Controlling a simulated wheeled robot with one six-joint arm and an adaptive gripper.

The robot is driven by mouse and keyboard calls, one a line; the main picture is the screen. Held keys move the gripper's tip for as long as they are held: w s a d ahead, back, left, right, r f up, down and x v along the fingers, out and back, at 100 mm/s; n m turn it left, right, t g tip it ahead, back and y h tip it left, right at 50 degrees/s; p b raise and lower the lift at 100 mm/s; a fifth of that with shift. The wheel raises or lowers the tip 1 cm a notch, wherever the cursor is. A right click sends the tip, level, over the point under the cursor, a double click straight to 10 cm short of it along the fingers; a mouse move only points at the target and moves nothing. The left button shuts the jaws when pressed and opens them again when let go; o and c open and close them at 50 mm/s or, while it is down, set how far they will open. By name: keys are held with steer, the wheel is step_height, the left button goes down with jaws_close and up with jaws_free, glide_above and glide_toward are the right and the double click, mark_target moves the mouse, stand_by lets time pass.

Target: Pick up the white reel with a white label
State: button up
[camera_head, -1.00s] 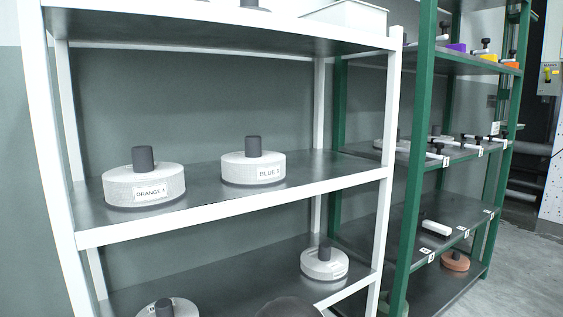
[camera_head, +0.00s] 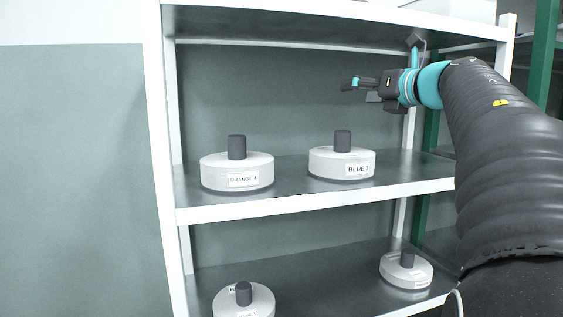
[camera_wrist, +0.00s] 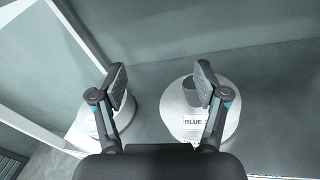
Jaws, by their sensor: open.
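Several white reels with dark grey knobs and white labels are in view. Two more white reels stand on the shelf below, one front left (camera_head: 262,298) and one at right (camera_head: 395,272). My gripper (camera_head: 348,84) is open and empty, above and behind the BLUE reel in the picture. In the wrist view my gripper (camera_wrist: 161,76) has its fingers spread; the right finger partly covers the BLUE reel (camera_wrist: 231,120), the left finger another reel (camera_wrist: 82,122).
The white shelf rack (camera_head: 165,180) has a middle board (camera_head: 300,196) with free room beside the reels. The upper board (camera_head: 330,30) runs above my gripper, and a white upright stands at right. A green rack post (camera_head: 545,50) is at far right.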

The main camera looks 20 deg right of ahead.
mark_target(349, 133)
steer(key=s+d+f+n+g, duration=0.2)
steer(key=d+f+n+g, duration=0.2)
steer(key=d+f, duration=0.1)
steer(key=shift+h, duration=0.3)
steer(key=x, duration=0.8)
steer(key=shift+w+f, duration=0.15)
steer(key=shift+f, duration=0.1)
steer(key=shift+s+a+f+b+x, duration=0.15)
steer(key=shift+b+x, duration=0.15)
steer(key=shift+x, duration=0.85)
steer(key=shift+s+a+f+b+x, duration=0.15)
steer(key=shift+b+x, duration=0.1)
steer(key=shift+x, duration=0.9)
steer(key=shift+w+a, duration=0.1)
steer(key=shift+w, duration=0.35)
jaws_close()
